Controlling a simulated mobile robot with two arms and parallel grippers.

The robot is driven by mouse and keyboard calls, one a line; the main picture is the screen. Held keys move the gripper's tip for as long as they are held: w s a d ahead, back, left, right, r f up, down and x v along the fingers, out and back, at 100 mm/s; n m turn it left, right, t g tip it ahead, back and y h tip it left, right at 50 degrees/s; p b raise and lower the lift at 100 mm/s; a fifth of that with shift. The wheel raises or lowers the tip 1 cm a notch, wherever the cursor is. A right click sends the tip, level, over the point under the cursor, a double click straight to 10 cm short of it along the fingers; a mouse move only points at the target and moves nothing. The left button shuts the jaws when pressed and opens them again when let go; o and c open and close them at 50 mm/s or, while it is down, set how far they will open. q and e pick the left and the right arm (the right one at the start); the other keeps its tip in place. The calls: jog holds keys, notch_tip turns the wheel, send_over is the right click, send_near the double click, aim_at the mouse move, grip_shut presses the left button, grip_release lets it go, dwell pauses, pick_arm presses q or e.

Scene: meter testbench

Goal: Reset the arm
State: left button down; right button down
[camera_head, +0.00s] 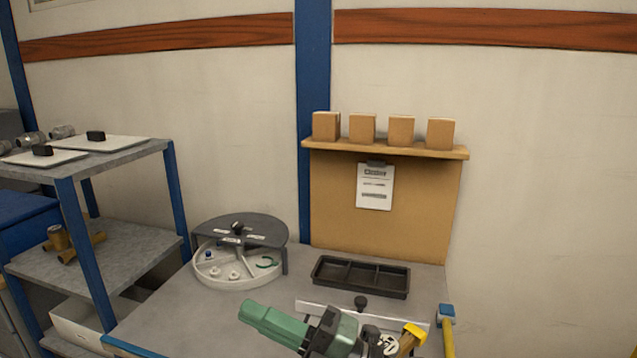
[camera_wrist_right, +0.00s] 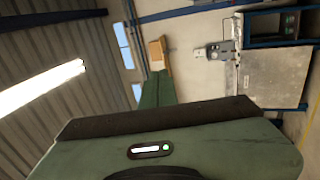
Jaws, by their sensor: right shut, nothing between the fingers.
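No finger of either gripper shows clearly in the head view. My left gripper is in neither view. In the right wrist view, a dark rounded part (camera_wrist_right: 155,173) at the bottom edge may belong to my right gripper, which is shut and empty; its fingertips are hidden. Behind it is a wide green body with a dark rim and a small lit panel, probably my own. In the head view, a green cylinder (camera_head: 275,322) with a dark collar lies low over the bench, beside a yellow-topped part (camera_head: 413,333). I see nothing held.
The grey bench (camera_head: 170,310) carries a round white sectioned tray (camera_head: 215,279) under a dark raised plate, and a black compartment tray (camera_head: 360,279). Several cardboard boxes (camera_head: 401,130) stand on a wooden shelf above a clipboard (camera_head: 375,186). A rack (camera_head: 140,155) stands left.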

jog(key=w+d+f+m+t+h, duration=0.1)
jog(key=w+d+m+t+h, duration=0.2)
jog(key=d+m+t+h, duration=0.5)
jog(key=w+d+f+m+t+h, duration=0.2)
jog(key=w+d+m+t+h, duration=0.25)
jog(key=m, duration=0.65)
jog(key=s+d+f+m+g+h, duration=0.2)
jog(key=s+d+f+m+h, duration=0.25)
jog(key=d+f, duration=0.4)
jog(key=s+d+f+m+g+h, duration=0.3)
jog(key=d+f+m+h, duration=0.15)
jog(key=f, duration=0.65)
jog(key=s+d+f+m+g, duration=0.1)
jog(key=s+d+f+g, duration=0.1)
jog(key=s+f+g, duration=0.6)
jog(key=s+d+f+m+g, duration=0.15)
jog(key=s+f, duration=0.35)
jog(key=s, duration=0.8)
notch_tip(320, 180, down, 26)
jog(key=s+g, duration=0.1)
jog(key=s+d+f+g, duration=0.1)
jog(key=s+d+f, duration=0.1)
jog(key=s+f, duration=1.4)
jog(key=shift+s+d+g, duration=0.3)
jog(key=shift+s+d, duration=0.05)
jog(key=shift+s, duration=0.05)
